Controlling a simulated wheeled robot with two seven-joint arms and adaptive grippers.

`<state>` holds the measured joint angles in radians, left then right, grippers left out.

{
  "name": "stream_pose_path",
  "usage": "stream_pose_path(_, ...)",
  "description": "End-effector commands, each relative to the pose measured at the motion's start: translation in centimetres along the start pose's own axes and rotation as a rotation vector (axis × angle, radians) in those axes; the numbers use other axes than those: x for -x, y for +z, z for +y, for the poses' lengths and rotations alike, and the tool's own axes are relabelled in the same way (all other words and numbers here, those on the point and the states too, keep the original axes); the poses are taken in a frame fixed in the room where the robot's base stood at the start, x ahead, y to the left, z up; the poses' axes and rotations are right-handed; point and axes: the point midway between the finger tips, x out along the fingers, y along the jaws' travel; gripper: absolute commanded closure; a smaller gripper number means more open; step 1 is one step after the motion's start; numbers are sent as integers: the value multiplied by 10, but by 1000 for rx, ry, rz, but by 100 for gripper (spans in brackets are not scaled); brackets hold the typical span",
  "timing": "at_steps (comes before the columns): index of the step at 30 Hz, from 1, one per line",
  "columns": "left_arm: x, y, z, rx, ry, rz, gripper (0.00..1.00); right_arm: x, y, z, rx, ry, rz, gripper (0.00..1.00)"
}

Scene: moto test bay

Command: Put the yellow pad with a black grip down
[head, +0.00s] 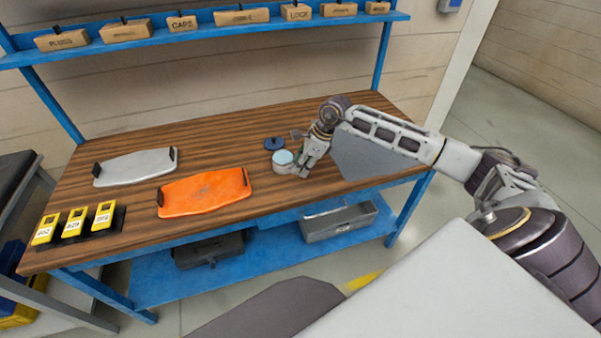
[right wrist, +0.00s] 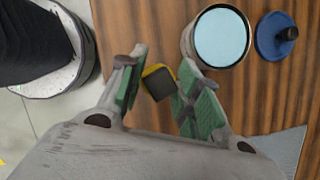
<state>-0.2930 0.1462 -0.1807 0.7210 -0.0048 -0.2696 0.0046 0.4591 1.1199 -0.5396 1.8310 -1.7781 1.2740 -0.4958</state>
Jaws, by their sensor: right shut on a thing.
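My right gripper (head: 303,168) is low over the right part of the wooden workbench (head: 235,133), beside an open tin. In the right wrist view, the gripper (right wrist: 160,88) is shut on the yellow pad with a black grip (right wrist: 158,84). The black grip faces the camera, with a yellow edge showing around it between the green fingertips. In the head view the pad cannot be made out behind the fingers. I cannot tell whether it touches the bench top. My left gripper is not in view.
The tin with pale blue contents (right wrist: 221,37) stands close beside the right finger. A blue lid with a black knob (right wrist: 275,35) lies beyond it. A grey mat (head: 366,157), an orange panel (head: 205,191) and a silver panel (head: 135,167) lie on the bench. Yellow devices (head: 73,223) stand front left.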

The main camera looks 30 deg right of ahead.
Motion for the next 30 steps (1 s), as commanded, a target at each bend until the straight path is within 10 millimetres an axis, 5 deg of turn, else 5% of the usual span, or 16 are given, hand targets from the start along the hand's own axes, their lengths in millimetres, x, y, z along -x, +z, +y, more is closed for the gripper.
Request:
stream_pose_path(13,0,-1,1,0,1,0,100,-5,-2,0,1,0,0,86)
stream_pose_path(30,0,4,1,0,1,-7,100,-38,-16,0,1,-1,0,86)
